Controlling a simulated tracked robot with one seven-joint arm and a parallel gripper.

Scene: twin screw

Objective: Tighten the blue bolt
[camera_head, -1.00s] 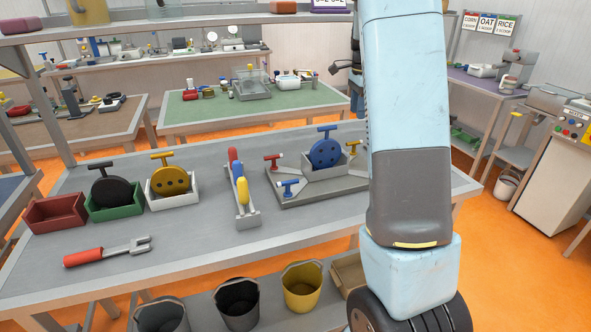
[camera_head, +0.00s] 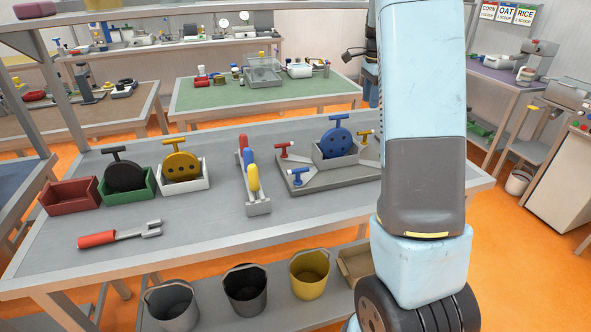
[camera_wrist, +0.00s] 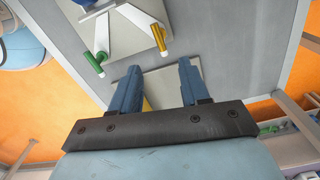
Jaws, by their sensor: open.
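The blue bolt (camera_head: 298,175), a small T-shaped bolt with a white shank, is at the front left corner of a grey fixture plate (camera_head: 318,181) in the head view. A red bolt (camera_head: 284,150) is behind it and a yellow bolt (camera_head: 364,136) is at the back right. My gripper (camera_wrist: 157,78) is open in the wrist view, its blue fingers apart over a pale flat piece. Beyond it the wrist view shows a green bolt (camera_wrist: 94,63) and a yellow bolt (camera_wrist: 159,40). The blue bolt cannot be made out there. In the head view my gripper is out of sight.
A blue disc (camera_head: 335,142) with a T-handle stands in a grey holder on the fixture. To its left are a rack of coloured handles (camera_head: 257,208), three open boxes and a red-handled fork tool (camera_head: 98,239). My arm covers the bench's right part. The front middle is clear.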

